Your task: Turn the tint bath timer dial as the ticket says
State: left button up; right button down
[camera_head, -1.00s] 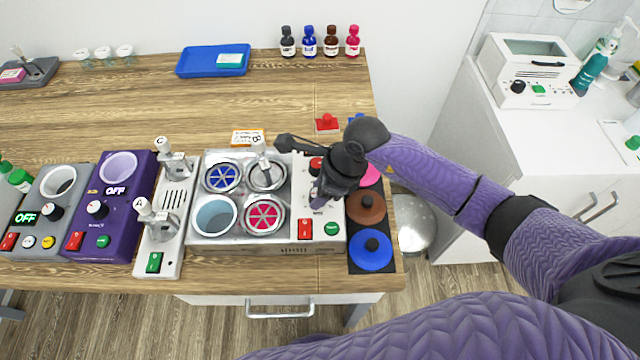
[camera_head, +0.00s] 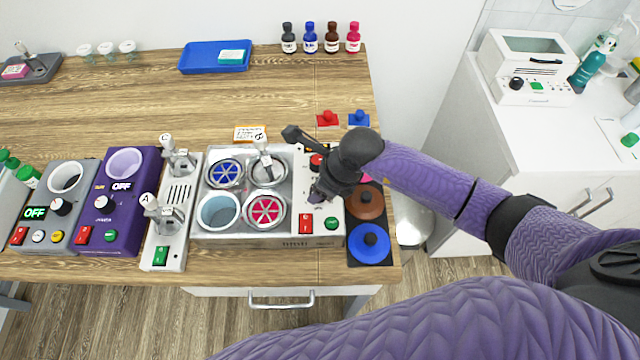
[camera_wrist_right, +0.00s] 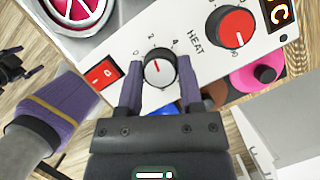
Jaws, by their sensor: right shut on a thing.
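The tint bath (camera_head: 283,238) is a metal unit with four round wells and a white control panel on its right side. Its timer dial (camera_wrist_right: 159,69) is a small dark knob with a pale face and a red pointer, which points near the 2 on its scale. My right gripper (camera_wrist_right: 158,88) has a purple finger on either side of the dial and is shut on it. In the head view my right gripper (camera_head: 316,196) covers the dial. A white ticket with an orange edge (camera_head: 242,133) lies behind the bath; its writing is too small to read.
A red 0 switch (camera_wrist_right: 103,75) and the red HEAT knob (camera_wrist_right: 236,27) flank the dial. Brown (camera_head: 364,203) and blue (camera_head: 369,244) lids lie right of the bath. Lever stands (camera_head: 179,195) and a purple heater (camera_head: 122,200) stand left. The table behind is mostly clear.

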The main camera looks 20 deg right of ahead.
jog(key=shift+c, duration=1.8)
grip_release()
jog(key=shift+o, duration=0.6)
pick_arm(q)
jog(key=shift+d, duration=0.3)
jog(key=shift+d, duration=0.1)
pick_arm(e)
jog(key=shift+r, duration=0.1)
pick_arm(q)
jog(key=shift+r+p, duration=0.85)
pick_arm(e)
jog(key=v, duration=0.9)
jog(key=shift+d+r, duration=0.15)
jog(key=shift+r, duration=0.2)
pick_arm(q)
jog(key=shift+a, duration=0.25)
pick_arm(e)
jog(key=shift+s, duration=0.1)
